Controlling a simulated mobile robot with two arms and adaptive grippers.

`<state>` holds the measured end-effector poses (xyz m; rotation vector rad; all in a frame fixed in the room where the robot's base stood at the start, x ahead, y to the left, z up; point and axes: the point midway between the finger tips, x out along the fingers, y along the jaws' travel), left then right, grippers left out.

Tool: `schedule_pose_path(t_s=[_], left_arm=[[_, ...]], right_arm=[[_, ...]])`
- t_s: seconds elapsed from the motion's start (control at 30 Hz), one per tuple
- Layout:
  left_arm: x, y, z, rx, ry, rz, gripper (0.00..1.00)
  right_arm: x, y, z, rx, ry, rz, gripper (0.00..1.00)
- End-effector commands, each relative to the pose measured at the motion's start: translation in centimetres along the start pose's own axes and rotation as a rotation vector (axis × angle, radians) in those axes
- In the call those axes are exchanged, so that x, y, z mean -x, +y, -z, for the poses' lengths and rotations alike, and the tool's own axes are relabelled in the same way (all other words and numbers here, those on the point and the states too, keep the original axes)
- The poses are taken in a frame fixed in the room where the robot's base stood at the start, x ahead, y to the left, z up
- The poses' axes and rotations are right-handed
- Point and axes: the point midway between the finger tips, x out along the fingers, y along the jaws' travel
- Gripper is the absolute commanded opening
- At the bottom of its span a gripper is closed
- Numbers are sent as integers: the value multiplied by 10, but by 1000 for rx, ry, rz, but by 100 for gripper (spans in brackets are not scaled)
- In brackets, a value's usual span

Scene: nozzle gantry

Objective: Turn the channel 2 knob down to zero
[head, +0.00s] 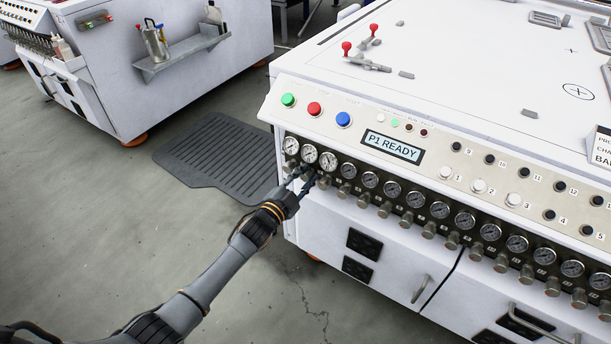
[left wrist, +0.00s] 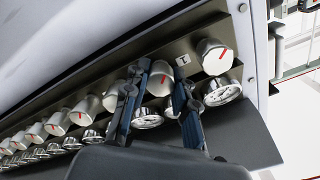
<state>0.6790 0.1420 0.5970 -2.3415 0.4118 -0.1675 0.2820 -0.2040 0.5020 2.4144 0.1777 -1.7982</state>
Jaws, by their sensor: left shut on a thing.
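The channel 2 knob (left wrist: 158,82) is a pale round metal knob with a red pointer line, second from the end of the row in the left wrist view. My left gripper (head: 304,183) reaches the left end of the knob row in the head view. In the left wrist view its two dark fingers (left wrist: 160,76) are closed on opposite sides of this knob. The fingers hide part of the knob, and I cannot read its setting. The gauge dials (head: 309,153) above the knobs are too small to read. My right gripper is not in view.
The end knob (left wrist: 214,57) sits close beside my finger, and more knobs (left wrist: 58,122) continue along the row. Green (head: 288,100), red (head: 314,109) and blue (head: 343,119) buttons and a display (head: 392,147) reading "P1 READY" are above. A floor mat (head: 217,160) lies left of the machine.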

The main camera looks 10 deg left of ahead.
Motion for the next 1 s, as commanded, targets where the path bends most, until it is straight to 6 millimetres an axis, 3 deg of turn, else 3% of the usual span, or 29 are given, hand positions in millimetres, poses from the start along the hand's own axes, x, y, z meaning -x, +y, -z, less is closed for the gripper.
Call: schedule_pose_path(t_s=[0.23, 0.27, 0.3, 0.67, 0.83, 1.0], left_arm=[[0, 0, -2, 2, -3, -1, 0], [0, 0, -2, 2, -3, -1, 32], [0, 0, -2, 1, -3, -1, 37], [4, 1, -1, 0, -2, -1, 37], [26, 1, -1, 0, -2, -2, 37], [64, 2, -2, 1, -4, -3, 37]], right_arm=[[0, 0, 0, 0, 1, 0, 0], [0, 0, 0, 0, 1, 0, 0], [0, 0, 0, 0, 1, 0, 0], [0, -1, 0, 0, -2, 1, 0], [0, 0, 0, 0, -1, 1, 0], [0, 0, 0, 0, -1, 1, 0]])
